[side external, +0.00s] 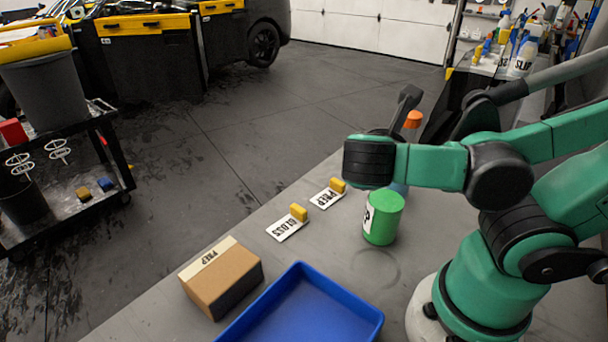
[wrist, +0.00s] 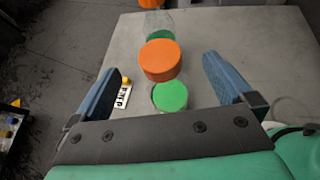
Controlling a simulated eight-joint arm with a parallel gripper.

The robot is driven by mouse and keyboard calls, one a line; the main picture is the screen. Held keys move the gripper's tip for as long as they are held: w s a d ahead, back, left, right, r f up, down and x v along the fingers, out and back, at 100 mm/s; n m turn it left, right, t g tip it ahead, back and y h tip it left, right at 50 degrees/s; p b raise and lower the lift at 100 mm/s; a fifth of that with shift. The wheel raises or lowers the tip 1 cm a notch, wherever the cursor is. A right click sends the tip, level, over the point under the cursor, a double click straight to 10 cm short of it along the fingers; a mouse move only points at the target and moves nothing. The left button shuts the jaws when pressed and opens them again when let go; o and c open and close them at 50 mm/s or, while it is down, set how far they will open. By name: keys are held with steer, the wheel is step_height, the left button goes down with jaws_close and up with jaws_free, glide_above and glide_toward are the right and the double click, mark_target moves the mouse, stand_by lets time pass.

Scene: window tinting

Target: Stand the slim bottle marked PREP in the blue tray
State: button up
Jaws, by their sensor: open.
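A green cylinder (side external: 382,217) stands upright on the grey table. Its white label is turned partly away and shows only a letter like P. A green round top (wrist: 170,97) shows in the wrist view. An orange-topped item (side external: 413,119) stands farther back; my arm hides its body, so I cannot read any marking. Its orange top (wrist: 160,60) shows in the wrist view. My gripper (wrist: 162,64) is open and empty, its fingers apart on either side of the orange top in that picture. The blue tray (side external: 372,318) is empty at the front.
A cardboard box (side external: 222,277) marked PREP sits left of the tray. A GLOSS card (side external: 287,229) and a PREP card (side external: 326,198) stand near the table's left edge. A clear item (wrist: 158,20) shows beyond the orange top.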

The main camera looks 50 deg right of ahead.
stand_by(0.3)
step_height(320, 180, up, 6)
steer(key=m+g+y, duration=0.3)
glide_above(387, 200)
steer(key=d, duration=0.1)
steer(key=m+y, duration=0.1)
steer(key=m+g+y, duration=0.1)
steer(key=d+m+y, duration=0.1)
steer(key=shift+s+f+y, duration=0.3)
steer(key=shift+s+f, duration=0.05)
steer(key=shift+f, duration=0.05)
steer(key=m+y, duration=0.3)
steer(key=shift+w+d+r+m, duration=0.15)
steer(key=shift+w+r+m, duration=0.05)
steer(key=shift+m, duration=0.1)
steer(key=shift+w+d+r+m+y, duration=0.1)
steer(key=shift+w+r+m+y, duration=0.1)
steer(key=shift+m+y, duration=0.55)
steer(key=shift+w+d+r+m+t+y, duration=0.2)
steer(key=shift+r+m+t+y, duration=0.15)
steer(key=shift+m, duration=0.3)
steer(key=shift+w+d+r+m+t+y, duration=0.2)
steer(key=shift+m+t+y, duration=0.25)
steer(key=shift+m, duration=0.15)
step_height(387, 200, down, 11)
steer(key=shift+a+r, duration=0.1)
steer(key=shift+r, duration=0.05)
